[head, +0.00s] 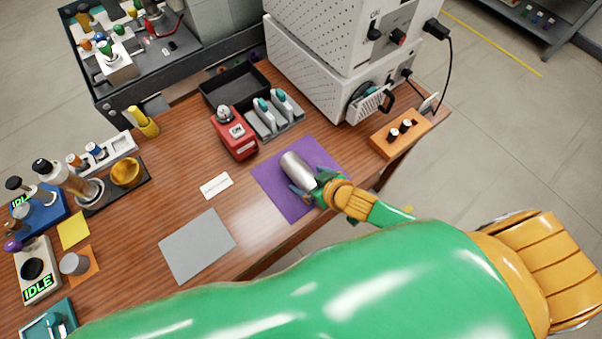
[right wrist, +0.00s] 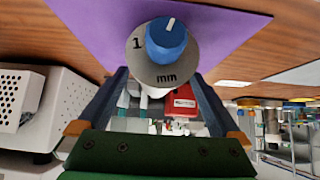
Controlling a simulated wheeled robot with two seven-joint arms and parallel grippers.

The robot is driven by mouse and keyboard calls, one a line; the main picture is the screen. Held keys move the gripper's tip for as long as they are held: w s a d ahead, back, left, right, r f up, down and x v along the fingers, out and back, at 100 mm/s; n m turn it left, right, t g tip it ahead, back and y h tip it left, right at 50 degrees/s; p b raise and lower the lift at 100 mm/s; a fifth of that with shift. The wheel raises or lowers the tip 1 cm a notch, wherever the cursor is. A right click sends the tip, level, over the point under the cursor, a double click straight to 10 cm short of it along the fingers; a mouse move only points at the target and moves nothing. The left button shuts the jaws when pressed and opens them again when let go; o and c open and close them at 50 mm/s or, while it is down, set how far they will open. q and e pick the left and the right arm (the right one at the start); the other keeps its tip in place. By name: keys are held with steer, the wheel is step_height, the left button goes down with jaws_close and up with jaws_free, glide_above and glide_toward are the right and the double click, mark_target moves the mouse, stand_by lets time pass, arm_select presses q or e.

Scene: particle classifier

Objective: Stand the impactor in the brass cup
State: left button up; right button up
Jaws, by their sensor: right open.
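My right gripper (head: 312,184) is open at the cylinder's near end. In the right wrist view its two fingers (right wrist: 157,76) stand apart, one on each side of the cylinder's end; I cannot tell whether they touch it. The brass cup (head: 125,171) stands on a dark base at the left of the table. My left gripper is not in view.
A red device (head: 234,135), a grey rack (head: 274,116) and a black tray (head: 234,86) stand behind the mat. White instruments (head: 320,75) stand at the back right, with an orange block (head: 399,134) nearby. A flat grey pad (head: 197,246) lies between mat and cup.

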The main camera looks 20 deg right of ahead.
mark_target(301, 175)
steer(key=x, duration=0.4)
steer(key=shift+w+a+f+b, duration=0.1)
steer(key=shift+w+f+b, duration=0.05)
steer(key=shift+w+b, duration=0.25)
jaws_close()
